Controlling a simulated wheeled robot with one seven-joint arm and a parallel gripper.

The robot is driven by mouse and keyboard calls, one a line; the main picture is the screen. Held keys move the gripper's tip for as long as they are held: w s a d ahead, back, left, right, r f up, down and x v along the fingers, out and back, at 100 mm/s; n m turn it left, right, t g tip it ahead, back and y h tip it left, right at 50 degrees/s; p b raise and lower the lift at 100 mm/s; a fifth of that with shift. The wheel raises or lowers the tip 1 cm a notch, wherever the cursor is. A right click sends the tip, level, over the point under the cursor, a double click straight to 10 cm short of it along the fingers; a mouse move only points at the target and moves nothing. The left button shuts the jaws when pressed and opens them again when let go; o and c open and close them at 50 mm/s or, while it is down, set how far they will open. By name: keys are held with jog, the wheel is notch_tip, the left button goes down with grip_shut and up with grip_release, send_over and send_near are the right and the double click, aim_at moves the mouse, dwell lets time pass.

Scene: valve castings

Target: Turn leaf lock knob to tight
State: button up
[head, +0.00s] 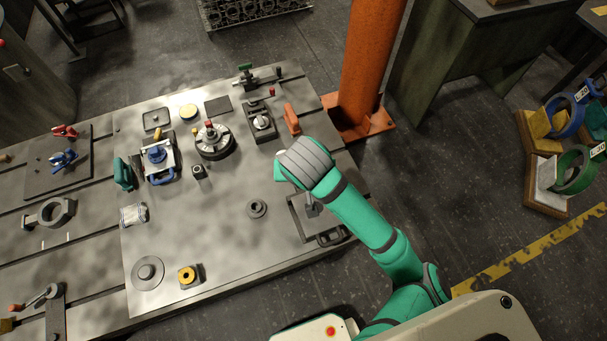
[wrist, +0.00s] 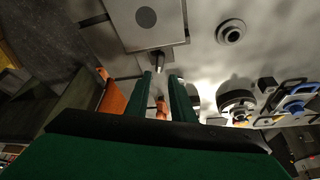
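A grey plate-like fixture (wrist: 160,30) with a dark round spot fills the top middle of the wrist view. A short dark stub with a pale tip (wrist: 157,61) sticks out of its near edge; it may be the leaf lock knob, but I cannot be sure. My gripper (wrist: 161,76) has two green fingers apart with nothing held. The stub lies close to the fingertips; contact cannot be told. In the head view my gripper (head: 280,170) is over the table's right part, and my arm hides much of the fixture (head: 297,218).
An orange block (head: 291,119) stands near the gripper, with a red-knobbed clamp (head: 261,121) to its left. A round fixture (head: 214,141) and a blue-handled vise (head: 158,158) stand further left. An orange post (head: 365,65) rises beyond the table's right edge. The front middle is mostly clear.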

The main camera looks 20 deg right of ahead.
jog(key=shift+v, duration=1)
jog(key=shift+a+f, duration=0.1)
jog(key=shift+a, duration=0.05)
jog(key=w+a+f+n+t+y, duration=0.1)
jog(key=a+n+y, duration=0.1)
jog(key=a+y, duration=0.5)
jog(key=w+a+n+t+y, duration=0.2)
jog(key=a+y, duration=0.1)
jog(key=a, duration=0.9)
jog(key=s+d+f+t+h, duration=0.2)
jog(key=s+d+f+t, duration=0.1)
jog(key=s+d, duration=0.3)
jog(key=s+d+f+t+h, duration=0.25)
jog(key=s+d+f, duration=0.2)
jog(key=d, duration=0.25)
jog(key=s+a+r+t+h, duration=0.1)
jog(key=s+a+r+h, duration=0.1)
jog(key=s, duration=0.6)
jog(key=s+a+r+t+h, duration=0.1)
jog(key=s+a, duration=0.3)
jog(key=s, duration=0.4)
jog(key=shift+a+r+t+h, duration=0.35)
jog(key=shift+a+r+h, duration=0.05)
jog(key=shift+r+h, duration=0.15)
